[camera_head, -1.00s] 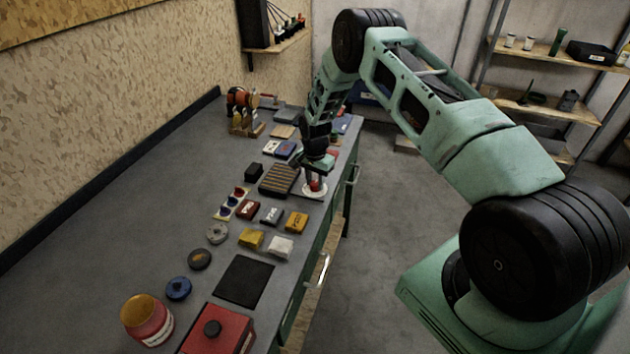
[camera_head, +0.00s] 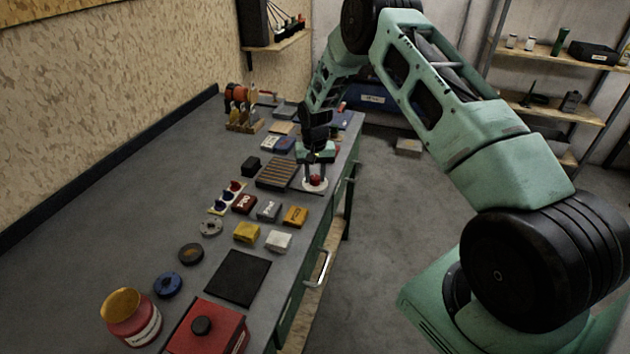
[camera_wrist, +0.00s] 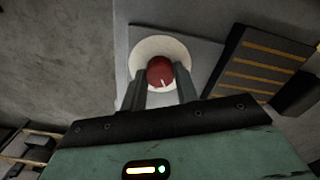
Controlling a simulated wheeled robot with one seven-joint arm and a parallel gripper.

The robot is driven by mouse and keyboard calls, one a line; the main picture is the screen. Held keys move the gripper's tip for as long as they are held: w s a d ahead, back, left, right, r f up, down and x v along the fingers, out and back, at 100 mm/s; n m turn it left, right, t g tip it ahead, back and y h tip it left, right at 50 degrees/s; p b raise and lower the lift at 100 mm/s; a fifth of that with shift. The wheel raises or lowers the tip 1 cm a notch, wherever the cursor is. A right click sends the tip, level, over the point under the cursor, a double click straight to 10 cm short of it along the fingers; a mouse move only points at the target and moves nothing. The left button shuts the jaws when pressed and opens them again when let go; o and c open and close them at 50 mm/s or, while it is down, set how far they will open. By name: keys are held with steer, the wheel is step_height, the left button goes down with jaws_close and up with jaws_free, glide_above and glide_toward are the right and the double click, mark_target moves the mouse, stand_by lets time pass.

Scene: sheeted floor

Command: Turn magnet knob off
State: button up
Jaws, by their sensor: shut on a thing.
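The magnet knob (camera_wrist: 160,70) is a round red knob with a white pointer mark, set on a round white base (camera_wrist: 142,47) on a grey plate. In the head view the red knob (camera_head: 315,180) and white base (camera_head: 313,187) sit near the bench's right edge. My gripper (camera_wrist: 163,76) comes down over the knob with one finger on each side, shut on it. In the head view my gripper (camera_head: 315,172) hides part of the knob. The pointer mark points toward the bottom of the wrist view.
A dark block with tan stripes (camera_head: 277,172) lies just left of the knob. Several small boxes, a dark mat (camera_head: 238,278), a red box (camera_head: 208,330) and a jar (camera_head: 131,318) fill the near bench. A drawer handle (camera_head: 320,268) juts from the bench's side.

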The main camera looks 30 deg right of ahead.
mark_target(315, 177)
steer(key=n+b, duration=0.2)
steer(key=n, duration=0.3)
steer(key=shift+n+b, duration=0.3)
steer(key=shift+b, duration=0.1)
steer(key=n+b, duration=0.1)
steer(key=n, duration=0.3)
steer(key=shift+n, duration=0.4)
steer(key=o, duration=1)
step_height(315, 177, up, 18)
steer(key=b, duration=0.3)
steer(key=shift+f, duration=0.25)
